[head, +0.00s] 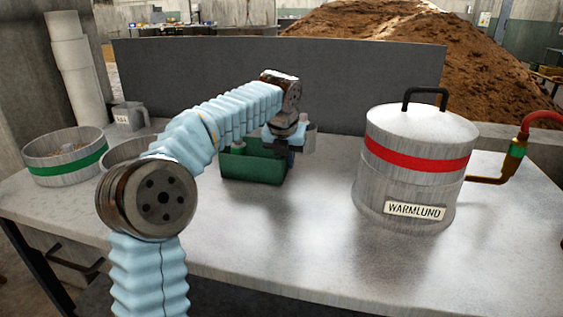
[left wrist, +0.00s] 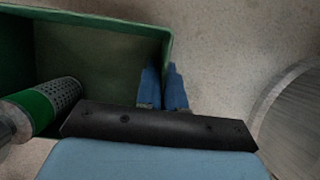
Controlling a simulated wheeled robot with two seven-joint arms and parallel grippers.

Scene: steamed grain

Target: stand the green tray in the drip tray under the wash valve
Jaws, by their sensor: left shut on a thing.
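The green tray (head: 255,170) is an open box on the metal table, behind my left arm in the head view. It also shows in the left wrist view (left wrist: 100,22), at upper left. My left gripper (head: 291,146) is at the tray's right end. In the left wrist view its blue fingers (left wrist: 163,88) are closed at the tray's side wall. A perforated metal cylinder with a green band (left wrist: 45,105) shows over or in the tray; I cannot tell which. I cannot make out the drip tray or the wash valve. My right gripper is not in view.
A lidded metal pot (head: 415,160) with a red band and a WARMLUND label stands at right, with a pipe (head: 490,180) beside it. A dark panel (head: 340,75) rises behind. The front centre is clear.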

